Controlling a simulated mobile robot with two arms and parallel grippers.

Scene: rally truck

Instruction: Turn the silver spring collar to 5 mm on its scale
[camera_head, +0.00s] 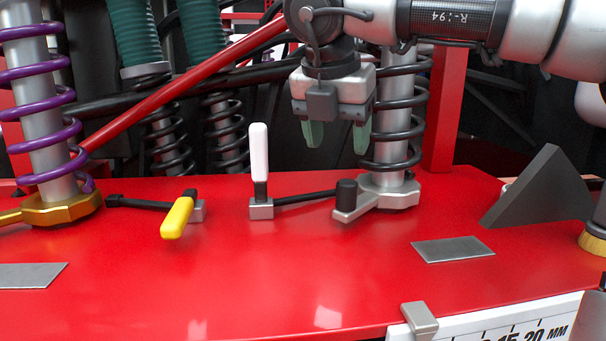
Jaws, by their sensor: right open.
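The silver spring collar (397,194) sits at the base of the black coil spring (404,110) on the red deck. A silver arm with a black knob (347,193) sticks out from it to the left. The white scale (505,326) is at the bottom right, partly cut off; "20 MM" shows. A silver pointer (420,319) stands at its left end; its exact reading cannot be told. My right gripper (336,135), with green fingers, is open and empty. It hangs above the black knob, in front of the spring, apart from the knob. My left gripper is not in view.
A white-handled lever (259,153) stands upright left of the knob. A yellow-handled lever (177,217) lies low. A gold collar (62,210) with a purple spring is at the far left. A dark wedge (545,190) stands at the right. The deck's front middle is clear.

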